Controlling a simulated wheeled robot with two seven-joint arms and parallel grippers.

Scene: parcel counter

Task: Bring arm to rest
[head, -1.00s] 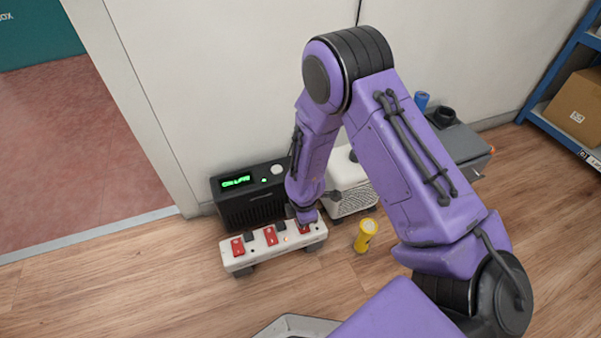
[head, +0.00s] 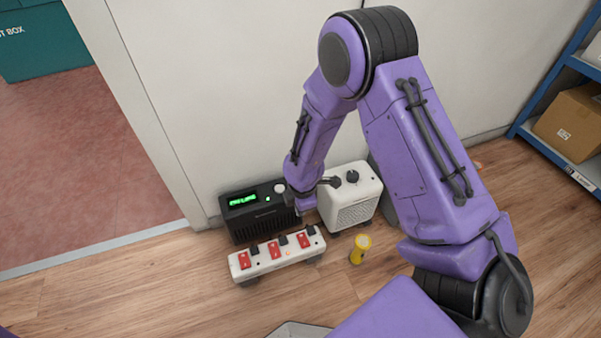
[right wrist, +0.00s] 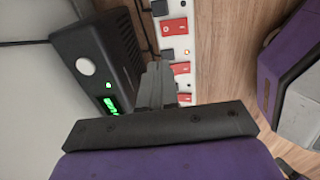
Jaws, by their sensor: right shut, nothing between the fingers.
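My right arm (head: 415,150) is purple, bent at a high elbow, and reaches down toward the wall. My right gripper (head: 303,206) is small in the head view, in front of the black box and above the back of the white power strip (head: 260,268). In the right wrist view its dark fingers (right wrist: 157,82) are together with nothing between them. They overlap the power strip (right wrist: 207,60) in that picture, and the exact gap to it is unclear. The strip has several red switches, and one small light glows orange. My left gripper is not in view.
A black box (head: 250,222) with a green display stands by the wall. A white box (head: 352,208) with a dark knob is right of it. A yellow cylinder (head: 360,249) stands nearby. A blue shelf (head: 540,140) with a cardboard box (head: 570,122) is far right. Front-left floor is clear.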

